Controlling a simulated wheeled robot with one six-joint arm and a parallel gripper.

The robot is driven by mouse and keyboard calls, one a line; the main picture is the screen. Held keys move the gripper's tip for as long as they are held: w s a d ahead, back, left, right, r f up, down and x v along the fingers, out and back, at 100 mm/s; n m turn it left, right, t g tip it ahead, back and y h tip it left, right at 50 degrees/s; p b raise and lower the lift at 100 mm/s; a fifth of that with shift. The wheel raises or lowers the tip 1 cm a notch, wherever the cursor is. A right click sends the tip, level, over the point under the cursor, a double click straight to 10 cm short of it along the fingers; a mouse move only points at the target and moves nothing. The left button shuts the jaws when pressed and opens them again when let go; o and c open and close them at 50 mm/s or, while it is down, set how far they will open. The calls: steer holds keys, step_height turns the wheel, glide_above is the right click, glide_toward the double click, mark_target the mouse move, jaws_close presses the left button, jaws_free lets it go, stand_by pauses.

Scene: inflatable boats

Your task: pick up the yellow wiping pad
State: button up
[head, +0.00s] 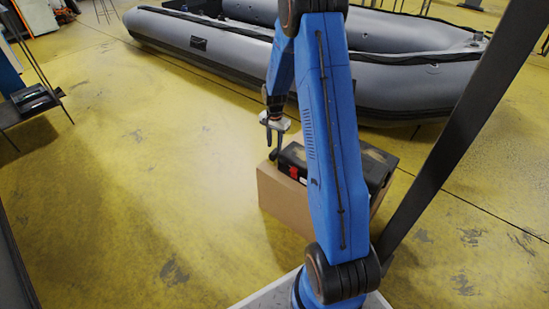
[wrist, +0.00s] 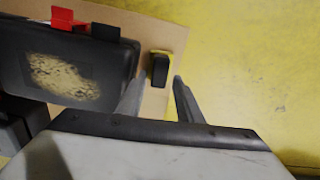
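The yellow wiping pad (wrist: 155,54) lies on the cardboard box top, close to its right edge in the wrist view. It shows as a dark block-shaped grip with a thin yellow border around it. My gripper (wrist: 159,79) is open, with one finger on each side of the pad's near end in that view. Nothing is held between the fingers. I cannot tell the height left between fingertips and pad. In the head view my gripper (head: 274,148) hangs over the box's left end, and the pad cannot be made out clearly there.
The cardboard box (head: 282,202) stands on the yellow floor. A black case (wrist: 75,62) with a red latch (wrist: 65,17) lies on it, left of the pad in the wrist view. A grey inflatable boat (head: 215,45) lies behind.

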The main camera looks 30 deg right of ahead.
mark_target(274, 151)
steer(key=shift+f, duration=2.7)
steer(key=c, duration=0.8)
